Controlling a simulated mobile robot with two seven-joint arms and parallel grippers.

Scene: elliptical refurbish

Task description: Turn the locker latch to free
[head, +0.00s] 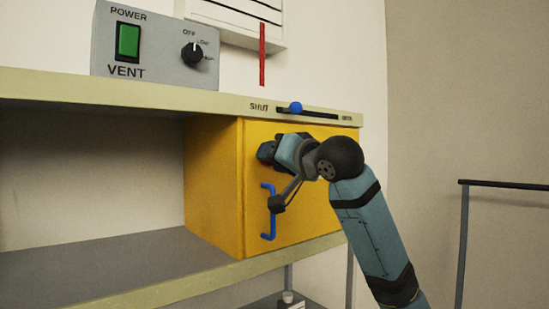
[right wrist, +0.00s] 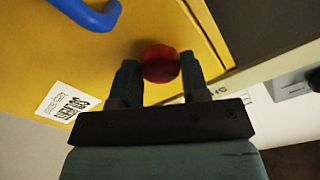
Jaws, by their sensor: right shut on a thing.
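The locker is a yellow box (head: 213,180) under the shelf, with its door (head: 310,215) closed and a blue bar handle (head: 267,212) at the door's left side. A round red knob (right wrist: 158,58), seemingly the latch, shows on the yellow front in the right wrist view. My right gripper (right wrist: 159,76) is shut on this red knob, one finger on each side. In the head view my right gripper (head: 268,151) is at the door's upper left, and the arm hides the knob. The knob's turn angle cannot be told. My left gripper is not in view.
Above the locker, the shelf edge (head: 70,84) carries a slider with a blue knob (head: 295,107), marked SHUT at its left. A grey VENT box (head: 155,60) stands on the shelf. A dark rail (head: 505,185) stands at right. A white label (right wrist: 67,101) is near the gripper.

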